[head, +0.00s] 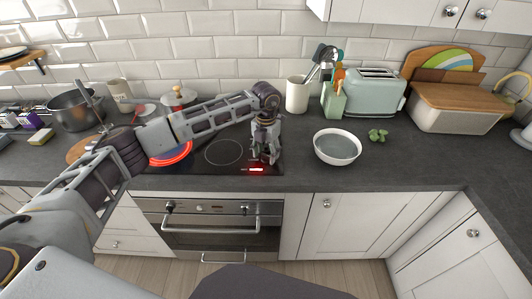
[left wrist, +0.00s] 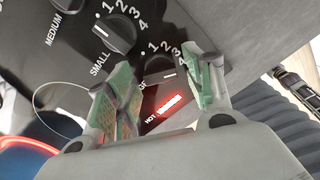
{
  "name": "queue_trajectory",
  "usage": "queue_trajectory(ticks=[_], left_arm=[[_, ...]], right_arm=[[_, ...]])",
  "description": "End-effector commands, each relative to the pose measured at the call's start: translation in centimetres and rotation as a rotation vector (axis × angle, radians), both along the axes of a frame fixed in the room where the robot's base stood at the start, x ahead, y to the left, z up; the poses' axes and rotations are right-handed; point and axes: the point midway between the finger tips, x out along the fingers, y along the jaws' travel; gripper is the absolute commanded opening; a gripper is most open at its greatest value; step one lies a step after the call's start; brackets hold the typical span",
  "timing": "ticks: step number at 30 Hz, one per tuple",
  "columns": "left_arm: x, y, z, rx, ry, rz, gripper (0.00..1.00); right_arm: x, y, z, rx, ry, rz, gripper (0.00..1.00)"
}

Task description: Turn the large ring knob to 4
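The hob control panel shows in the left wrist view with a row of dark knobs. The knob (left wrist: 160,68) nearest my fingers has a white pointer line and the numbers 1, 2 and 3 visible around it; its name label is mostly hidden by a finger. The knob labelled SMALL (left wrist: 114,36) is beside it, and part of the knob labelled MEDIUM (left wrist: 68,4) is at the top edge. My left gripper (left wrist: 163,92) is open, its green-padded fingers either side of the nearest knob; contact cannot be told. In the head view my left gripper (head: 264,156) points down at the hob's front right.
A red HOT light (left wrist: 170,104) is lit near the knob. One ring (head: 172,154) of the black hob glows red; another ring (head: 223,152) is dark. A white bowl (head: 337,147) stands right of the hob. A utensil crock (head: 297,94) stands behind.

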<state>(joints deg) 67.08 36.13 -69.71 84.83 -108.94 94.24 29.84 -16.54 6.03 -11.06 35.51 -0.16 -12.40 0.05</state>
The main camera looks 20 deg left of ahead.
Motion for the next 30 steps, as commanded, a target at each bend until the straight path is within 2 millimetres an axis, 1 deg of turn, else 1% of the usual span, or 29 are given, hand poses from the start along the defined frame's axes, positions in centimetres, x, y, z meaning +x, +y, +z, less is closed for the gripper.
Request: queue_trajectory(ticks=[6, 9, 13, 16, 20, 30], left_arm=[[0.0, 0.0, -0.1, 0.0, 0.001, 0.0, 0.54], [0.0, 0.0, 0.0, 0.0, 0.001, 0.001, 0.54], [0.0, 0.0, 0.3, 0.0, 0.001, 0.001, 0.54], [0.0, 0.0, 1.0, -0.001, 0.0, 0.001, 0.54], [0.0, 0.0, 2.3, 0.0, -0.001, 0.0, 0.54], [0.0, 0.0, 7.3, 0.0, -0.001, 0.001, 0.54]], right_arm=[[-1.1, -0.2, -0.1, -0.002, 0.012, 0.001, 0.4], [-0.3, -0.6, 0.0, -0.008, 0.005, 0.003, 0.4], [-0.2, -0.5, 0.0, -0.006, 0.003, 0.002, 0.4], [-0.2, -0.5, 0.0, -0.005, 0.003, 0.001, 0.4], [-0.1, -0.4, 0.0, -0.005, 0.002, 0.001, 0.4], [-0.1, -0.3, 0.0, -0.003, 0.001, 0.001, 0.4]])
